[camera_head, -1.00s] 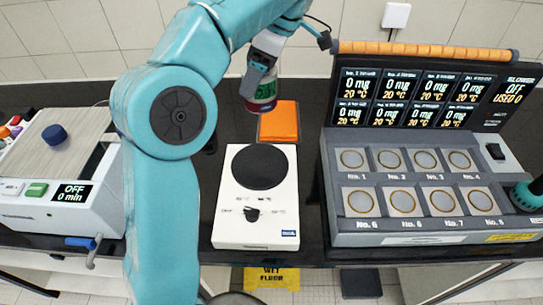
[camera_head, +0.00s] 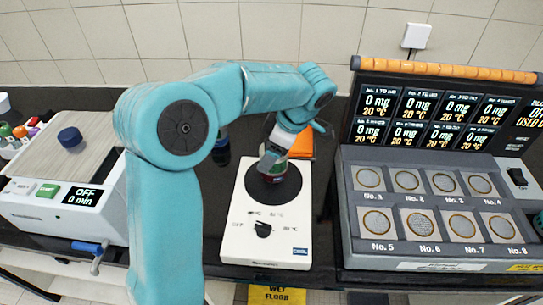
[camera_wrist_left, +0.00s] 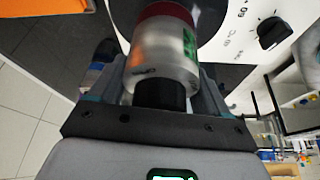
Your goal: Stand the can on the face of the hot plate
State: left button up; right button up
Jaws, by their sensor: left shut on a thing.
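The can (camera_wrist_left: 165,50) is a silvery cylinder with a red band and a green mark. My left gripper (camera_head: 271,160) is shut on the can, whose red side (camera_head: 277,174) shows over the hot plate in the head view. The hot plate (camera_head: 240,235) is a white box with a round black face (camera_head: 268,192) and a dial (camera_head: 263,229). The can is over the black face; whether it touches cannot be told. In the left wrist view the gripper fingers (camera_wrist_left: 166,92) lie on both sides of the can. My right gripper is not in view.
An orange block (camera_head: 303,143) lies behind the hot plate. A grey machine (camera_head: 400,250) with numbered cells stands to the right, and a sieve shaker-like machine (camera_head: 75,205) to the left. A dark object (camera_head: 221,150) stands left of the hot plate.

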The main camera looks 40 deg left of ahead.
pick_arm(q)
jog(key=shift+x, duration=0.9)
jog(key=shift+w+d+f, duration=0.1)
jog(key=shift+w+d, duration=0.05)
jog(key=shift+d, duration=0.15)
jog(key=shift+a+f, duration=0.1)
jog(key=shift+f, duration=0.05)
jog(key=o, duration=1.4)
jog(key=shift+s, duration=0.25)
jog(key=shift+w, duration=0.25)
jog(key=shift+r, duration=0.3)
jog(key=v, duration=1.1)
jog(key=shift+r, duration=0.3)
